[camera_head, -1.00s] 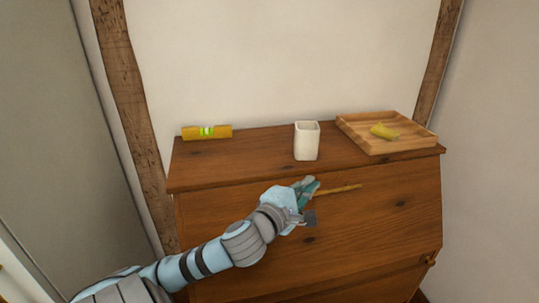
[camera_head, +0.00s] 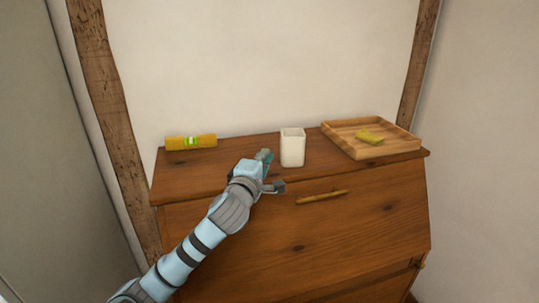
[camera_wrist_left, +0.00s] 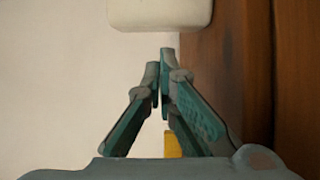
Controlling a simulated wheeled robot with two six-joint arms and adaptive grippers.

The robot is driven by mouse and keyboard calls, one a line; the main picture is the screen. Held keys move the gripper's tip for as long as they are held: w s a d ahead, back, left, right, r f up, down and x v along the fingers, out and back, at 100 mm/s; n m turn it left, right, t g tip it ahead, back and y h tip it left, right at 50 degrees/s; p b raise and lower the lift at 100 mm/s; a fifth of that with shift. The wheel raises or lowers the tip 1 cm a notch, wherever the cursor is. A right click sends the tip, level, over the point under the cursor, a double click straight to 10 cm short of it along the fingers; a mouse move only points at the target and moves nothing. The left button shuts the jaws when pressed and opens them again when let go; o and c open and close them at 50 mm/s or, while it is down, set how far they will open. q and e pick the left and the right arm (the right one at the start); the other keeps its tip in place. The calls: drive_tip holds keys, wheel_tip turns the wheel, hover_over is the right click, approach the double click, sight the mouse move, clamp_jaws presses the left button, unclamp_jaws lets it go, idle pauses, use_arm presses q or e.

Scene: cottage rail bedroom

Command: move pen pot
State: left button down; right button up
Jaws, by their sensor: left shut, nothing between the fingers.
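The white square pen pot (camera_head: 292,148) stands upright on top of the wooden bureau (camera_head: 240,167), near its front edge. It also shows at the top of the left wrist view (camera_wrist_left: 160,12), partly cut off. My left gripper (camera_head: 266,157) is just left of the pot in the head view, at about the height of the bureau top. Its fingers are closed with nothing between them, and in the left wrist view the fingertips (camera_wrist_left: 160,58) point at the pot with a small apparent gap. My right gripper is out of view.
A yellow spirit level (camera_head: 190,142) lies at the left of the bureau top. A wooden tray (camera_head: 402,148) holding a yellow object (camera_head: 369,137) sits at the right. A wall stands right behind the bureau. The front has a handle (camera_head: 322,196).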

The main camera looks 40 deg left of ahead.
use_arm(q)
drive_tip(key=shift+w+d, duration=0.25)
drive_tip(key=shift+w, duration=0.25)
drive_tip(key=shift+w+d, duration=0.25)
drive_tip(key=shift+w, duration=0.2)
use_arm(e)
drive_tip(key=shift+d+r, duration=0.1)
use_arm(q)
drive_tip(key=shift+s+a, duration=0.1)
